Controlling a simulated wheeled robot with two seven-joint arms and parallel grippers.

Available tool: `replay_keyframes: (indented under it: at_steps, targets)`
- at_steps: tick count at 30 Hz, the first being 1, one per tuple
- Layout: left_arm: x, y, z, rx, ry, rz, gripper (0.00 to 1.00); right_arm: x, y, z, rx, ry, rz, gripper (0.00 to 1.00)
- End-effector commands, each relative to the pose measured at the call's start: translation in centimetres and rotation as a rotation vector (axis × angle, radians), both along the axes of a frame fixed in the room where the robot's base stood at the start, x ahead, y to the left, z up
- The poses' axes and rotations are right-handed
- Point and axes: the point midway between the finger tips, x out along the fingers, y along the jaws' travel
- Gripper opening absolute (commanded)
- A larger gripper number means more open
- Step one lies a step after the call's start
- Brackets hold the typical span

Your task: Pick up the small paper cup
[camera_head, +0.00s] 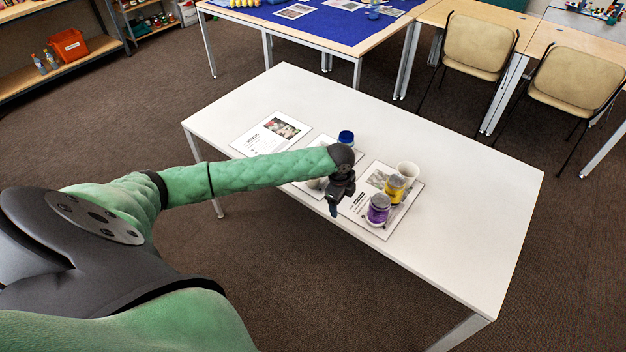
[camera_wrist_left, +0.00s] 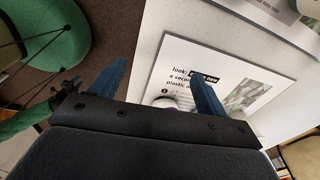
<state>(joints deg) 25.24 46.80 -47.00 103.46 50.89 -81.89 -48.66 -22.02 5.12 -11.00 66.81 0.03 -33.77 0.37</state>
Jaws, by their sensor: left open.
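A small white paper cup (camera_head: 408,170) stands upright at the back right of the right-hand printed sheet on the white table. My left gripper (camera_head: 334,207) is near the front left edge of that sheet, to the left of the cup and apart from it. In the left wrist view its two blue fingers (camera_wrist_left: 162,92) are spread, with nothing held between them. The cup cannot be made out in that view. Another pale item (camera_head: 317,183) is partly hidden by my left arm, and I cannot tell what it is. My right gripper does not show.
A purple jar (camera_head: 378,210) and a yellow jar (camera_head: 395,188) stand on the same sheet (camera_head: 357,208), in front of the cup. A blue-topped jar (camera_head: 346,137) stands behind my wrist. The right side of the white table (camera_head: 480,220) is clear.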

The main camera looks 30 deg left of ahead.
Motion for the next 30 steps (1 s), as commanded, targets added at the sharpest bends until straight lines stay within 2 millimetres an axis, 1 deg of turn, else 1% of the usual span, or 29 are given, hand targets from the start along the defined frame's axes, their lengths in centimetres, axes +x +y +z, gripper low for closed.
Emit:
replay_keyframes:
  at_steps: [1, 6, 9, 12, 15, 18, 20, 23, 28, 30]
  targets:
    - [1.1, 2.1, 0.9, 0.020, 0.003, -0.012, 0.76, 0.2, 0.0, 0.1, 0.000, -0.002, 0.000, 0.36]
    - [3.7, 8.0, 3.5, 0.060, 0.030, -0.055, 0.76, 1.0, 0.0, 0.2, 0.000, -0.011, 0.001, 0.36]
    - [4.6, 10.8, 4.8, 0.073, 0.043, -0.070, 0.76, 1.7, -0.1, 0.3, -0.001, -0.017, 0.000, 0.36]
    - [5.2, 12.7, 5.8, 0.080, 0.051, -0.079, 0.76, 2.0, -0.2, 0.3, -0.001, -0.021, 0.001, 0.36]
    - [5.4, 13.7, 6.2, 0.084, 0.057, -0.083, 0.76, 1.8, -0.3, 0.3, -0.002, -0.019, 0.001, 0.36]
    - [5.5, 14.0, 6.1, 0.084, 0.060, -0.084, 0.76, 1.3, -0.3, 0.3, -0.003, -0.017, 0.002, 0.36]
    - [5.5, 14.0, 5.7, 0.084, 0.060, -0.085, 0.76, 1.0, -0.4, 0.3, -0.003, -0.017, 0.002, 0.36]
    - [5.5, 14.1, 4.8, 0.084, 0.060, -0.084, 0.76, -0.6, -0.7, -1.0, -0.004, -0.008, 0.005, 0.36]
    - [5.5, 14.1, 3.7, 0.084, 0.059, -0.084, 0.76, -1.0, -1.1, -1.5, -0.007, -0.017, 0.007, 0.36]
    - [5.5, 14.1, 3.3, 0.084, 0.060, -0.083, 0.76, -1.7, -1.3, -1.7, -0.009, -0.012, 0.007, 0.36]
